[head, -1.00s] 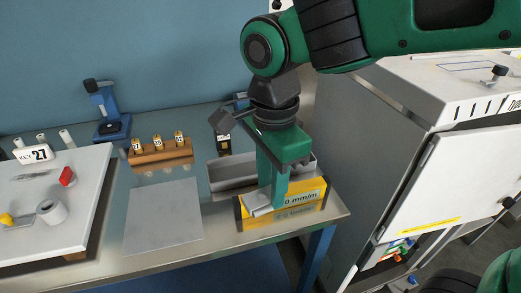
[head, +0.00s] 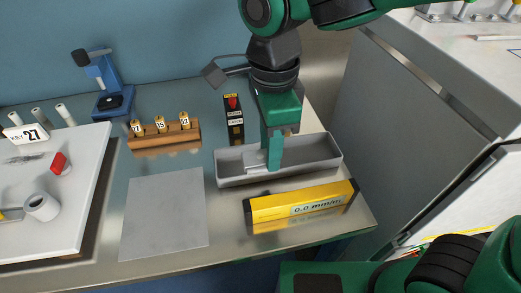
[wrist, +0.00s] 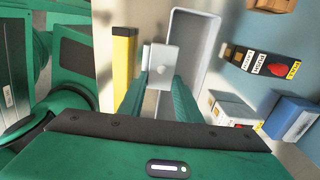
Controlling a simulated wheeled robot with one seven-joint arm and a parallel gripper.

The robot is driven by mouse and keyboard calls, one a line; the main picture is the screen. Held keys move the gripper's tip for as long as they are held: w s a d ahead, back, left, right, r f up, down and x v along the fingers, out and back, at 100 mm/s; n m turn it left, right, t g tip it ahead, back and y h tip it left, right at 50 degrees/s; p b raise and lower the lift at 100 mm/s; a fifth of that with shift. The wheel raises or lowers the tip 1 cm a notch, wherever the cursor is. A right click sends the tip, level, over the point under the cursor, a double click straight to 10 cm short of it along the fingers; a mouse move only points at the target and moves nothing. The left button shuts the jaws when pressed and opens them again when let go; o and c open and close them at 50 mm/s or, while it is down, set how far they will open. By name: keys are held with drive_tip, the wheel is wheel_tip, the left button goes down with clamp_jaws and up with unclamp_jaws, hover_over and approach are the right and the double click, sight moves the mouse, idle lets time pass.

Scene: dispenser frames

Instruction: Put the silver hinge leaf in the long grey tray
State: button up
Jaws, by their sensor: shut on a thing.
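The silver hinge leaf (head: 254,160) is a small flat metal plate. My gripper (head: 271,167) is shut on it, fingers pointing down. In the wrist view the leaf (wrist: 164,60) sits between the fingertips (wrist: 160,82), with a small hole showing. The long grey tray (head: 320,169) lies behind the yellow level. In the head view the leaf appears against the left part of the tray. In the wrist view it overlaps the side wall of the tray (wrist: 197,22). I cannot tell its exact height over the tray.
A yellow level (head: 300,204) lies in front of the tray near the table edge. A black box (head: 234,119) stands behind it. A wooden block with labelled pegs (head: 165,138), a grey plate (head: 166,215) and a white board (head: 75,185) are to the left.

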sight(257, 154)
drive_tip(key=w+a+f, duration=0.2)
drive_tip(key=w, duration=0.1)
drive_tip(key=w+f, duration=0.1)
drive_tip(key=shift+w+a+f, duration=0.15)
drive_tip(key=shift+w+a, duration=0.15)
drive_tip(key=shift+a, duration=0.1)
drive_tip(key=shift+f, duration=2)
drive_tip(key=shift+f, duration=0.1)
drive_tip(key=o, duration=0.9)
drive_tip(key=shift+o, duration=0.2)
wheel_tip(257, 154, up, 12)
drive_tip(key=shift+s, duration=0.1)
